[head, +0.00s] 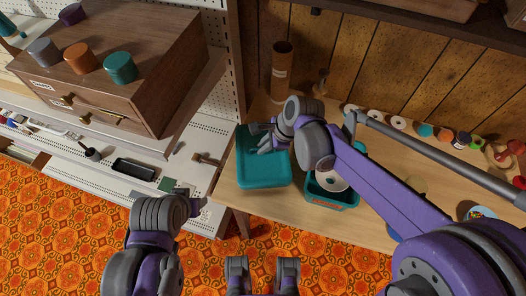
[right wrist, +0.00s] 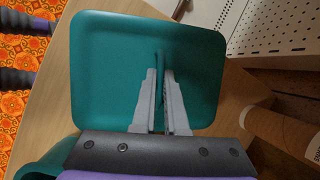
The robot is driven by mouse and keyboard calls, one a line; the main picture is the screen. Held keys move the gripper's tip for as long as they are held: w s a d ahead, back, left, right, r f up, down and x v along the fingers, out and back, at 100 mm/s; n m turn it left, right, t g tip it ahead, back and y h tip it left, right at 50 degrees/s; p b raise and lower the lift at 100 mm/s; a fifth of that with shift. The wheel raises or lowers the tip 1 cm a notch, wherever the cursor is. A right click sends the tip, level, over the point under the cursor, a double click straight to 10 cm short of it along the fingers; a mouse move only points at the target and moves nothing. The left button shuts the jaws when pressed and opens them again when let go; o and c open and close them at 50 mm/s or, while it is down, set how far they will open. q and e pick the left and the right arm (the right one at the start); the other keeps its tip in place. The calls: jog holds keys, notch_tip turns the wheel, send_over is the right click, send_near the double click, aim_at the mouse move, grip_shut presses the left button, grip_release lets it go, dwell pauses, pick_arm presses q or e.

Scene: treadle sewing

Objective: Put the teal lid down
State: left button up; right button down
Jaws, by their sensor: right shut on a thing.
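The teal lid (head: 262,172) is a flat rounded rectangle near the left front of the wooden table in the head view. My right gripper (head: 265,146) is shut on the raised grip on its top. The right wrist view shows the lid (right wrist: 108,62) with the narrow grip between the fingers of my gripper (right wrist: 161,76). I cannot tell whether the lid touches the table. The open teal box (head: 322,200) stands just right of it with a pale round thing inside. My left gripper (head: 197,204) is low at the left, its fingers too unclear to judge.
A wooden drawer cabinet (head: 165,75) with several colored spools on top stands at the left. A brown cardboard tube (head: 282,75) stands at the table's back, also close in the right wrist view (right wrist: 285,130). Spools line the back right. My right arm covers part of the table.

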jog(key=shift+f, duration=1.8)
jog(key=shift+b, duration=0.3)
jog(key=c, duration=1)
grip_release()
jog(key=shift+w+f, duration=0.1)
jog(key=shift+o, duration=0.2)
jog(key=shift+r, duration=0.2)
jog(key=p+v, duration=0.1)
jog(key=v, duration=1.1)
jog(key=shift+p, duration=0.35)
jog(key=shift+f, duration=0.1)
